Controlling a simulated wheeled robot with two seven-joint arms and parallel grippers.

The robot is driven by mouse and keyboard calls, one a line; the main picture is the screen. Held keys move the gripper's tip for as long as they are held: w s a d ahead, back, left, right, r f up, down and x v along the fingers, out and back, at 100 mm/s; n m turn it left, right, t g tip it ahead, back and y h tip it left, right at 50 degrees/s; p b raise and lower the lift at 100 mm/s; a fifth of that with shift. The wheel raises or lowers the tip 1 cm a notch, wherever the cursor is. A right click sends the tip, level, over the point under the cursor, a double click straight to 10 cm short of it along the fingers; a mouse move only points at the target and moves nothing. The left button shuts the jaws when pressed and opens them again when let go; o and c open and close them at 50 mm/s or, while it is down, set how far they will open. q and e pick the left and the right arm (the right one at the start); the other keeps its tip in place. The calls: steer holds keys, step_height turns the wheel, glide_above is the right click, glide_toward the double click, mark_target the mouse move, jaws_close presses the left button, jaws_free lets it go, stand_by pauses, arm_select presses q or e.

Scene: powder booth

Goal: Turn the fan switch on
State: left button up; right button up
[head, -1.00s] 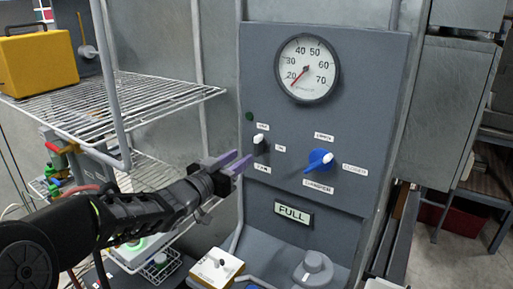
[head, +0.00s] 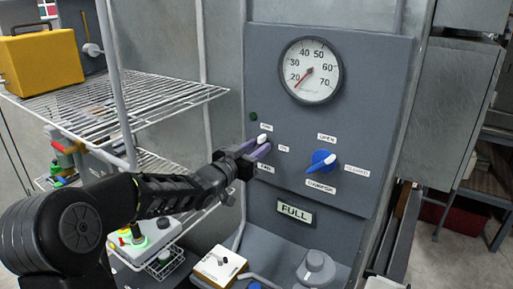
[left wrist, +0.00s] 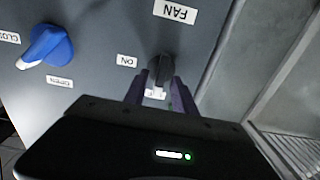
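The fan switch (head: 262,139) is a small dark knob with a white tip on the grey panel (head: 350,215). Its white tip points up, toward the small label above it; the ON label (head: 284,149) is to its right. My left gripper (head: 263,149) is at the switch, its purple fingers reaching toward the panel. In the left wrist view, which is upside down, the switch (left wrist: 160,68) shows between the two fingers, with a gap between them. I cannot tell whether either finger touches it. My right gripper is not in view.
A blue selector knob (head: 322,161) is on the panel to the right of the switch, under a round gauge (head: 311,71). A wire shelf (head: 120,95) with a yellow box (head: 40,65) stands at left.

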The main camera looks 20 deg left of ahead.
arm_select(q)
jaws_close()
stand_by(0.5)
